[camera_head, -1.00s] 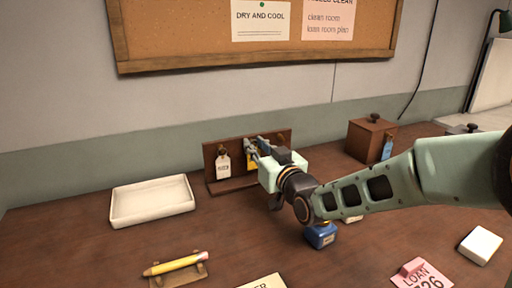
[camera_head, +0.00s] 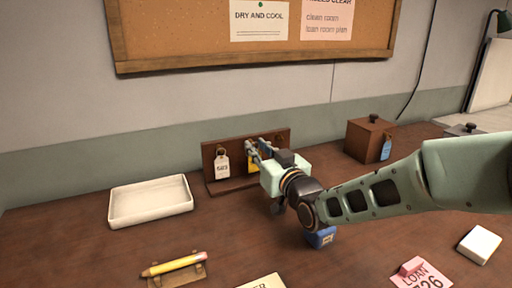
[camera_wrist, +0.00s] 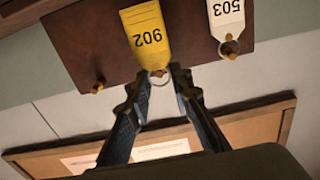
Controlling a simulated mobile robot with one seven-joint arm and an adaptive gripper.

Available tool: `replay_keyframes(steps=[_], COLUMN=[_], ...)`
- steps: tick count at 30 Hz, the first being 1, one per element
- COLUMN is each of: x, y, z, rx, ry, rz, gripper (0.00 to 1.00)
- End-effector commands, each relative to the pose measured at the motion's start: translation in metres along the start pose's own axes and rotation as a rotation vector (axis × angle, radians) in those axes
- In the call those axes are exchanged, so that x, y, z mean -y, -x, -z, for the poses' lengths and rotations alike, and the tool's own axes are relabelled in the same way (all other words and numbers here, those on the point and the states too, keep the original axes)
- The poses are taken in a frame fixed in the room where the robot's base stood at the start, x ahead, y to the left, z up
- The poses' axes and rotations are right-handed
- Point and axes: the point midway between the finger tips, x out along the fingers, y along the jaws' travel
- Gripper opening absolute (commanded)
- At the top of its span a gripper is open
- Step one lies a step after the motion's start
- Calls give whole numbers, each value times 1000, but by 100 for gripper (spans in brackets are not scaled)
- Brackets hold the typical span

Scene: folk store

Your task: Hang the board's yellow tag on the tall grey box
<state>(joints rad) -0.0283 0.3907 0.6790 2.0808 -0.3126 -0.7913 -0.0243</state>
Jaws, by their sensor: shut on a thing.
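The yellow tag (camera_head: 253,166) hangs at the wooden peg board (camera_head: 211,167), partly hidden by my gripper in the head view. The wrist view shows the yellow tag (camera_wrist: 147,32) upside down, its metal ring at a peg. My gripper (camera_wrist: 160,77) is shut on the tag's ring, with a fingertip on each side; it also shows in the head view (camera_head: 257,150). A grey box (camera_head: 464,129) with a dark knob stands at the far right, partly hidden by my arm, so its height cannot be told.
A white tag (camera_head: 222,166) hangs beside the yellow one; another peg (camera_wrist: 97,86) is bare. A brown box (camera_head: 368,140) bears a blue tag (camera_head: 386,148).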

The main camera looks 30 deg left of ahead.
Motion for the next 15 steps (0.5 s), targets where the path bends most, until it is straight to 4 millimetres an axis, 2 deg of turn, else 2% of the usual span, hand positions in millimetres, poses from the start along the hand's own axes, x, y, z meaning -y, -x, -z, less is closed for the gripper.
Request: replay_keyframes(steps=[15], x=[0], y=[7], z=[1], rx=[1], ry=[1], rz=[0], gripper=[0])
